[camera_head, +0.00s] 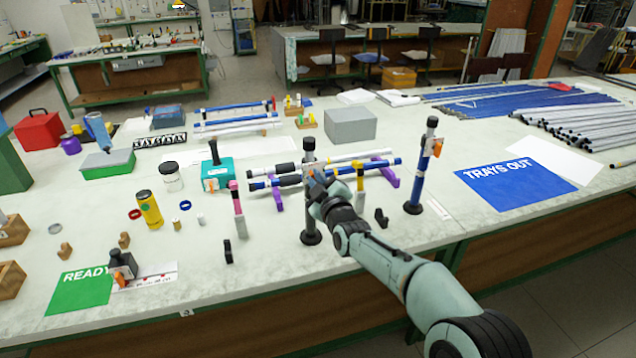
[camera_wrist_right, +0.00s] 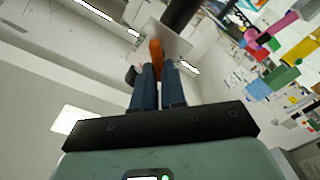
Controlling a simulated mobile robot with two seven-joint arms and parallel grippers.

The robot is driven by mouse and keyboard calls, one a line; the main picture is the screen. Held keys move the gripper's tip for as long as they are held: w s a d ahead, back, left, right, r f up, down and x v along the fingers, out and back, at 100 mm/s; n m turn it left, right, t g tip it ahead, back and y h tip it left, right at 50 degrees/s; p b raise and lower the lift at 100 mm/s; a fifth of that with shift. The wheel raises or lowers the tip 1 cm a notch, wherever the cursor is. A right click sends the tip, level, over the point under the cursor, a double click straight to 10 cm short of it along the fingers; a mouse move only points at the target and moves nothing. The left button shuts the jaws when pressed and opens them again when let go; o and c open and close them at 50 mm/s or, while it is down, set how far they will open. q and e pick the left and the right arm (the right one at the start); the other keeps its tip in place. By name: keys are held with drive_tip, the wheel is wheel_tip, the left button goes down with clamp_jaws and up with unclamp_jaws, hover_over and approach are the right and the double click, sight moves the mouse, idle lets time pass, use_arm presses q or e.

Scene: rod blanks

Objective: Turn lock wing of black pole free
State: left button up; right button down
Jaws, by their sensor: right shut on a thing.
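The black pole (camera_head: 309,222) stands upright on a round black base near the front of the table. My right gripper (camera_head: 316,177) is at the pole's upper part, coming from the right. In the right wrist view my gripper's two fingers (camera_wrist_right: 157,84) are shut on the orange lock wing (camera_wrist_right: 156,52), which sticks out toward them. The dark pole (camera_wrist_right: 181,13) shows just beyond the wing. In the head view the wing is mostly hidden by my gripper. My left gripper is not in view.
A blue pole (camera_head: 422,178) with an orange wing stands to the right. The table front has some free room.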

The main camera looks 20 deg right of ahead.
use_arm(q)
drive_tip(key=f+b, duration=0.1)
drive_tip(key=b, duration=0.1)
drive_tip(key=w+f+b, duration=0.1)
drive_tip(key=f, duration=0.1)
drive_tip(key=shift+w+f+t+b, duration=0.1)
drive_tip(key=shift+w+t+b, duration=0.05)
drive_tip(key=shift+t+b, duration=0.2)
use_arm(e)
drive_tip(key=n, duration=0.6)
drive_tip(key=f+n, duration=0.1)
drive_tip(key=n, duration=0.1)
drive_tip(key=shift+a+n, duration=0.2)
drive_tip(key=shift+n, duration=0.2)
drive_tip(key=shift+r+n, duration=0.1)
drive_tip(key=shift+n, duration=0.2)
drive_tip(key=c, duration=1.2)
unclamp_jaws()
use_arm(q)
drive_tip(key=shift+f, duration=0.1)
use_arm(e)
drive_tip(key=shift+s, duration=0.15)
